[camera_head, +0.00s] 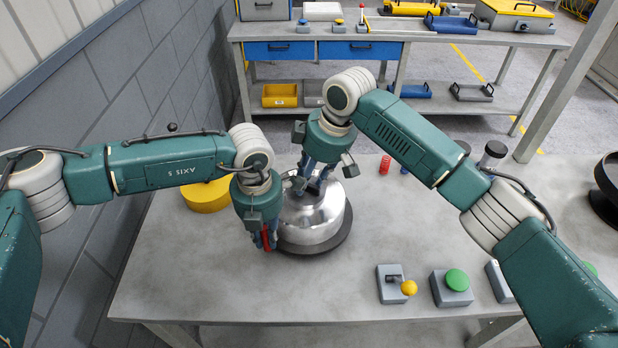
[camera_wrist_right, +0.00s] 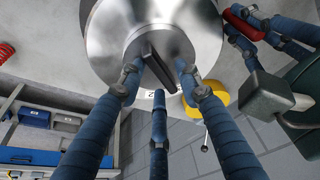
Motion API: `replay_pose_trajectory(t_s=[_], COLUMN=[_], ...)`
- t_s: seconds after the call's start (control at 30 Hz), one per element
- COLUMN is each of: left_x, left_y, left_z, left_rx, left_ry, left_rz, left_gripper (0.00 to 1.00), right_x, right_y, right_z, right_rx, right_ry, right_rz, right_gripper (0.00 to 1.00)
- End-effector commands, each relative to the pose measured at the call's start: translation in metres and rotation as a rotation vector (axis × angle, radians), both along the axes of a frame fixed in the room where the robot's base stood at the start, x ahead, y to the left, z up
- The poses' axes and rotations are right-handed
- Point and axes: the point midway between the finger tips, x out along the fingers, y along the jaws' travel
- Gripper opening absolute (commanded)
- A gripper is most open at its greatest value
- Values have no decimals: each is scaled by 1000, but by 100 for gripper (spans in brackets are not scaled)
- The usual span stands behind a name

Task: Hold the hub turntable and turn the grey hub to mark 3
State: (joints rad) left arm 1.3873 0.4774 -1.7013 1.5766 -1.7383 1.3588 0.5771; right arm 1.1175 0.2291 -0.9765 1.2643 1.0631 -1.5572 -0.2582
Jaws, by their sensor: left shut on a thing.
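The hub (camera_head: 312,222) is a shiny silver-grey drum on a dark round turntable (camera_head: 318,249) on the bench. A dark bar (camera_wrist_right: 158,68) stands on the hub's top in the right wrist view. My right gripper (camera_head: 318,186) is over the hub's top, pointing down. Its blue fingers (camera_wrist_right: 158,76) are spread around the bar, with gaps showing. My left gripper (camera_head: 266,241) is at the turntable's left front side, shut on a red handle (camera_head: 267,239). The handle also shows in the right wrist view (camera_wrist_right: 244,22). A white mark label (camera_wrist_right: 150,94) is partly hidden, its number unclear.
A yellow round object (camera_head: 206,196) lies behind my left arm. A red spring (camera_head: 385,164) stands right of the hub. A lever box (camera_head: 391,284) and a green button box (camera_head: 452,287) stand at the front right.

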Motion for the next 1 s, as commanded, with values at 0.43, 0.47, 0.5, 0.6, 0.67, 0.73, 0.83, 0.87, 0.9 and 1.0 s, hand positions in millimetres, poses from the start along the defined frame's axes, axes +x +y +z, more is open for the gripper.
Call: replay_pose_trajectory(t_s=[0.43, 0.47, 0.5, 0.6, 0.67, 0.73, 0.83, 0.87, 0.9, 1.0], left_x=[-1, -1, -1, -1, -1, -1, -1, -1, -1, -1], left_y=[2, 2, 2, 2, 2, 2, 2, 2, 2, 2], left_z=[-3, -3, -3, -3, -3, -3, -3, -3, -3, -3], left_rx=[5, 5, 5, 5, 5, 5, 5, 5, 5, 5], left_ry=[4, 4, 4, 4, 4, 4, 4, 4, 4, 4], left_rz=[2, 2, 2, 2, 2, 2, 2, 2, 2, 2], left_gripper=[0, 0, 0, 0, 0, 0, 0, 0, 0, 0], right_x=[-1, -1, -2, -5, -6, -8, -10, -11, -11, -12], right_y=[-3, -4, -6, -10, -13, -16, -18, -19, -20, -21], right_z=[10, 14, 20, 35, 44, 54, 65, 68, 71, 76], right_rx=[-1, -1, 0, 0, 0, 0, 0, 0, 1, 0], right_ry=[-2, -3, -4, -4, -4, -5, -2, -2, -2, -2], right_rz=[-3, -3, -3, -3, -2, -2, -3, -3, -3, -3], right_gripper=[40, 40, 40, 40, 40, 40, 40, 40, 40, 40])
